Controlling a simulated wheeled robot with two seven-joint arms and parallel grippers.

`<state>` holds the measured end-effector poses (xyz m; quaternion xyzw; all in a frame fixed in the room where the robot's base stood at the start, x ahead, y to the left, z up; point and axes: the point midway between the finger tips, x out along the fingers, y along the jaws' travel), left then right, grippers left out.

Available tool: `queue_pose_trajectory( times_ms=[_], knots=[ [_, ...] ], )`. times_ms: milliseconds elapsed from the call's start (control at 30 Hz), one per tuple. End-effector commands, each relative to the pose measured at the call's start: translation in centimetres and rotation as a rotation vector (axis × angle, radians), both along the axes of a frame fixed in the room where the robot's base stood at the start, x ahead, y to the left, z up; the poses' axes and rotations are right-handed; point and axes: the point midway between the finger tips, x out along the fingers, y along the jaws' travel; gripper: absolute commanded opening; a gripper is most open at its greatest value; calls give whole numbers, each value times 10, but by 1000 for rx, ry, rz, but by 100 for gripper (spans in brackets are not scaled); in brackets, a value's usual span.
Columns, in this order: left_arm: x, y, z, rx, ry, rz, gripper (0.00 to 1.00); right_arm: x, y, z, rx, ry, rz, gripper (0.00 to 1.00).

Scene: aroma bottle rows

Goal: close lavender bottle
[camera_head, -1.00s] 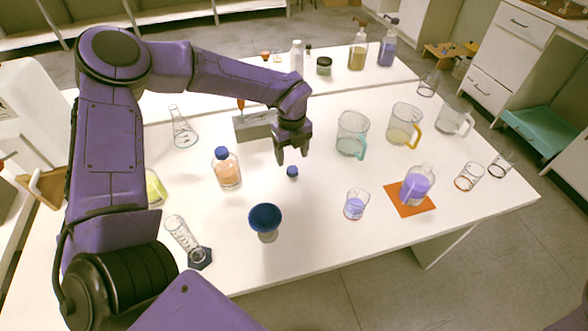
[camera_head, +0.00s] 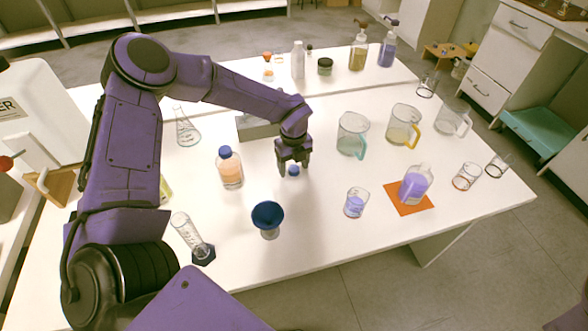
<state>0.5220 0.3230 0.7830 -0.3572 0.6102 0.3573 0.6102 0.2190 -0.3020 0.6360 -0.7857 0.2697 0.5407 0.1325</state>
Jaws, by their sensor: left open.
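The lavender bottle (camera_head: 415,184) stands upright on an orange mat (camera_head: 404,207) at the right of the table. It holds purple liquid and its top shows no blue cap. A small blue cap (camera_head: 293,170) lies on the table near the middle. My left gripper (camera_head: 293,170) is open and points down right over the cap, its fingers on either side of it in this view. Whether the fingers touch the cap, I cannot tell. My right gripper is not in view.
An orange-liquid bottle with a blue cap (camera_head: 229,168) stands left of the gripper. A blue funnel (camera_head: 267,217) stands in front.

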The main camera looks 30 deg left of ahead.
Motion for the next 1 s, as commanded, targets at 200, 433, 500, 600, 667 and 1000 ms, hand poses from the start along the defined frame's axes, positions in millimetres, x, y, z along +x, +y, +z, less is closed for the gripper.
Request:
queue_pose_trajectory(
  times_ms=[200,433,500,600,667,1000],
  knots=[
    [0,0,0,0,0,0,9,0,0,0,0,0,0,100],
    [0,0,0,0,0,0,4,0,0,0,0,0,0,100],
    [0,0,0,0,0,0,4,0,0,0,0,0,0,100],
    [0,0,3,0,-1,0,4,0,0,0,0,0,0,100],
    [0,0,7,0,-1,1,4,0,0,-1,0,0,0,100],
    [-33,-19,77,-4,-8,-4,3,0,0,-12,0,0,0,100]
  ],
)
